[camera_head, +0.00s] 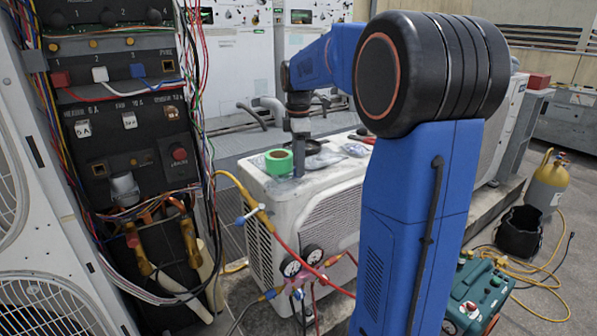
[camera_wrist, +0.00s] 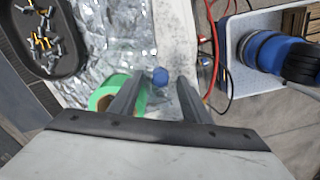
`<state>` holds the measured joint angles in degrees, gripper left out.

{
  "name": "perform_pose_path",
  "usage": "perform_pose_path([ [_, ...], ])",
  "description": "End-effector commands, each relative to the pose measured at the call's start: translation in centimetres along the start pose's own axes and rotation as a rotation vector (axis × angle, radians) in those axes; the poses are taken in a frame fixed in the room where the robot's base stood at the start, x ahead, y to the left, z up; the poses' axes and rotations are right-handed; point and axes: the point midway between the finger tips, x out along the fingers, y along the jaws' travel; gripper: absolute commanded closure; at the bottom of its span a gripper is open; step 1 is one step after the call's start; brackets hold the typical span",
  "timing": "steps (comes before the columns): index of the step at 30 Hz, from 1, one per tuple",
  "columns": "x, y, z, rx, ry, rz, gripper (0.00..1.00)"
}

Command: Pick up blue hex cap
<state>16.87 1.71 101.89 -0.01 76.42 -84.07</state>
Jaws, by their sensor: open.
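The blue hex cap (camera_wrist: 160,76) is a small blue piece in the wrist view, lying on the crumpled silvery sheet on top of the white condenser unit (camera_head: 330,192). My gripper (camera_wrist: 162,84) is open, with one finger on each side of the cap in the picture. The gap in height between the fingertips and the cap is hard to tell. In the head view my gripper (camera_head: 298,168) points down over the condenser top, and I cannot make out the cap there.
A green tape roll (camera_head: 278,162) sits close by the left finger; it also shows in the wrist view (camera_wrist: 98,100). A dark tray (camera_wrist: 68,62) of small metal parts lies at upper left. Red and black hoses run at right. An open electrical panel (camera_head: 120,110) stands left.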

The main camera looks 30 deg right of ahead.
Motion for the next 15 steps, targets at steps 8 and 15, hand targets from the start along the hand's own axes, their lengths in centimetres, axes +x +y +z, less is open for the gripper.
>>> perform_pose_path([
  [8, 0.61, 0.01, 0.0, 0.0, 0.0, 0.001, 0.57],
  [15, 0.58, 0.0, 0.0, 0.0, 0.0, 0.001, 1.0],
])
